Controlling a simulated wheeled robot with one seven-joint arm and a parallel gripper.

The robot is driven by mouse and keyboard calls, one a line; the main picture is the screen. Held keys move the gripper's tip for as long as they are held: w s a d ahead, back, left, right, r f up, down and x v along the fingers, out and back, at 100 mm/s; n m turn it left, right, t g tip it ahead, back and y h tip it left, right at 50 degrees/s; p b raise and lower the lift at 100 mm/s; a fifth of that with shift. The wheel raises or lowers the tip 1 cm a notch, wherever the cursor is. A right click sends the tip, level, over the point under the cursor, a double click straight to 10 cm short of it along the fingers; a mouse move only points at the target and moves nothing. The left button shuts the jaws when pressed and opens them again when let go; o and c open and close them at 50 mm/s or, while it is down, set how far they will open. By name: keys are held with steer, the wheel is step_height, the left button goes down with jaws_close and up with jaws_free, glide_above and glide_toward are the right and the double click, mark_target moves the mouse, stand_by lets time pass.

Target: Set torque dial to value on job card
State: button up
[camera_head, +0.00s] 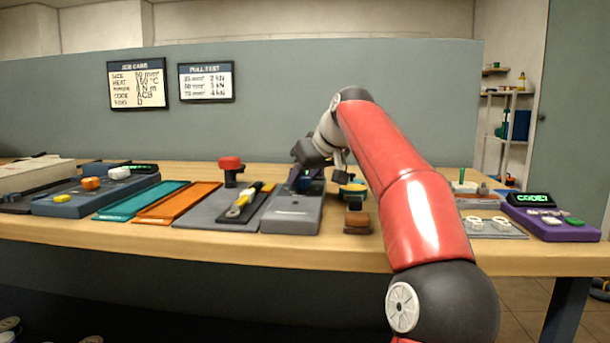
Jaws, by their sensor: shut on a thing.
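The job card (136,84) hangs on the grey-blue partition at the left. Its small print lists size, heat, torque, code and one more line; the torque line seems to read 8 N m, but it is blurred. A grey box (291,218) stands on the bench in the middle. My gripper (309,175) is over the rear part of this box, pointing down, and shut on a dark blue knob there, which appears to be the torque dial. The fingers and wrist hide most of the knob, so its scale and setting cannot be read.
A pull test card (206,82) hangs beside the job card. A brown-topped block (357,221) stands close right. A purple code box (549,221) is far right.

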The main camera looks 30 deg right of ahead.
steer(key=shift+a+r+m+h, duration=0.15)
steer(key=shift+a+m+h, duration=0.1)
steer(key=shift+m+h, duration=0.65)
steer(key=m+h+p, duration=0.2)
steer(key=m, duration=0.1)
steer(key=shift+w+a+r+m+g+h+p, duration=0.1)
steer(key=shift+a+r+m+g+h+p, duration=0.1)
steer(key=shift+m+g+h+p, duration=0.15)
steer(key=m+g+h+p, duration=0.1)
steer(key=m+h+p, duration=0.1)
steer(key=m, duration=0.1)
steer(key=shift+w+a+f, duration=0.1)
steer(key=shift+f, duration=0.05)
steer(key=shift+f+m+g+h+p, duration=0.1)
steer(key=shift+m+g+h+p, duration=0.65)
steer(key=shift+m, duration=0.5)
steer(key=o, duration=1)
